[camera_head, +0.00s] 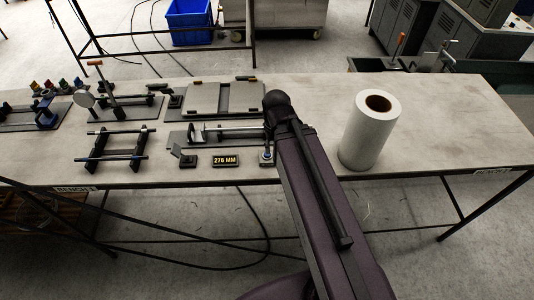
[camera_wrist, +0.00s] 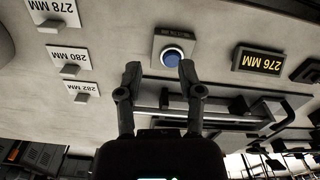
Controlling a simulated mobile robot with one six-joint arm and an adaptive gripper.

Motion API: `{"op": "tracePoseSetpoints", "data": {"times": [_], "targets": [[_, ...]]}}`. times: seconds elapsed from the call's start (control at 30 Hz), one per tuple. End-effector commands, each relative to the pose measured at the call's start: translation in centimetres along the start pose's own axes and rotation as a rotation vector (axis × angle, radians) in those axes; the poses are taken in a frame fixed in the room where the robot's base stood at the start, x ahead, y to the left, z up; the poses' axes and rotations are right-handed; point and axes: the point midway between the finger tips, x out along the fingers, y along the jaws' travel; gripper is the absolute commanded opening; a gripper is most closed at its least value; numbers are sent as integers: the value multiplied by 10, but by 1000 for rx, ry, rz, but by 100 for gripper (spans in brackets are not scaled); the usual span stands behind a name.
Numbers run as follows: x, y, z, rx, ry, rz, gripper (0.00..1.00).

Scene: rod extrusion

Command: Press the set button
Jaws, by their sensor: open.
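The set button is a round blue cap with a pale ring on a small grey box (camera_wrist: 172,58) in the wrist view. My gripper (camera_wrist: 159,72) is open and empty. Its two fingertips lie on either side of the button in that picture, and I cannot tell whether they touch it. In the head view the button box (camera_head: 266,158) shows at the tip end of my arm, which hides most of my gripper. A display reading 276 MM (camera_wrist: 262,61) sits beside the button, and it also shows in the head view (camera_head: 225,160).
Tags marked 278 MM (camera_wrist: 56,12), 280 MM (camera_wrist: 70,60) and 282 MM (camera_wrist: 82,90) show in the wrist view. A rod fixture (camera_head: 228,133) lies behind the button. A white paper roll (camera_head: 369,132) stands to the right. The bench's right end (camera_head: 455,115) is clear.

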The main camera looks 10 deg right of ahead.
Motion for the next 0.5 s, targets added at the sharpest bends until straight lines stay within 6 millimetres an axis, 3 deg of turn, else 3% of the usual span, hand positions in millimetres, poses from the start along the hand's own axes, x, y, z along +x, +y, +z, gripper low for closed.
{"op": "tracePoseSetpoints", "data": {"times": [0.03,0.1,0.13,0.5], "targets": [[0,0,0,0,0,0,24],[0,0,0,0,0,0,3],[0,0,0,0,0,0,0],[0,0,0,0,0,0,0]]}}
